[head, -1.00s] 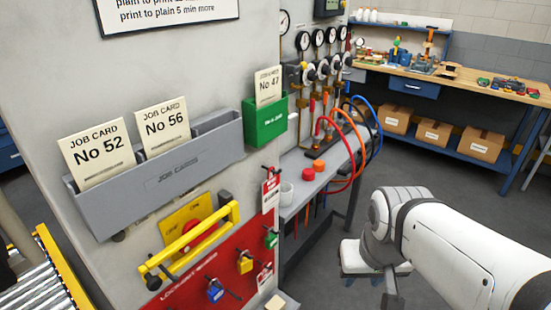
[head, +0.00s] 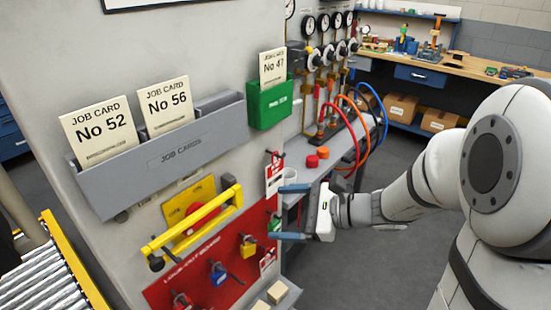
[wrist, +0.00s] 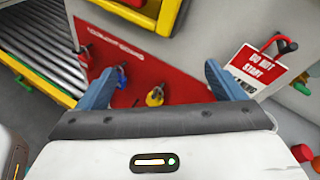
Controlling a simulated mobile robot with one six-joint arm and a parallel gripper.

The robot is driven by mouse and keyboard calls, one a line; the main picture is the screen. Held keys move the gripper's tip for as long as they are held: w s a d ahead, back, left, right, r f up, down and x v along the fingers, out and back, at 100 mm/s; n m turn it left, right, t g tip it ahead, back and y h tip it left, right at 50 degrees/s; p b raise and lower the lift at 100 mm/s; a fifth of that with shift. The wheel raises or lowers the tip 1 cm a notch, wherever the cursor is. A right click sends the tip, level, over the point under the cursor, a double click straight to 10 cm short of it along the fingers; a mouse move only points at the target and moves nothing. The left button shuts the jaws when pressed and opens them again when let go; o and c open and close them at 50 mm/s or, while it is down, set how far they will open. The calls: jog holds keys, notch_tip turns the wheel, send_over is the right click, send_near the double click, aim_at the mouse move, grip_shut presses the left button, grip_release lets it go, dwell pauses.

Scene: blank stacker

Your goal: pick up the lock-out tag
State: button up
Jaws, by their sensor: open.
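A red and white lock-out tag (head: 273,180) hangs from a hook at the right edge of the wall panel, above the red lock-out board (head: 165,288). In the wrist view the tag (wrist: 257,66) reads "DO NOT START" and hangs just right of the right finger, outside the jaws. My gripper (head: 280,211) is open and empty, its blue fingers pointing at the panel. In the head view its upper finger is beside the tag's lower part; I cannot tell if they touch. The gripper also shows in the wrist view (wrist: 160,69), facing the board.
Blue (head: 218,273) and yellow (head: 247,246) padlocks hang on the board, with another red and white tag (head: 268,260) lower right. A yellow handle (head: 195,228) juts out above. The green holder (head: 270,105) is above the tag. A bench with hoses stands behind right.

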aim_at(276, 164)
jog(key=w+d+m+t, duration=0.4)
jog(key=w+m+t, duration=0.3)
jog(key=w+m, duration=0.15)
jog(key=x, duration=0.5)
jog(key=w+p+x, duration=0.1)
jog(key=x, duration=0.2)
jog(key=shift+d, duration=0.35)
jog(key=shift+c, duration=0.2)
jog(key=c, duration=1)
jog(key=shift+r, duration=0.85)
jog(key=b+v, duration=0.1)
jog(key=v, duration=1.7)
jog(key=shift+f+b, duration=0.2)
jog(key=shift+b, duration=0.15)
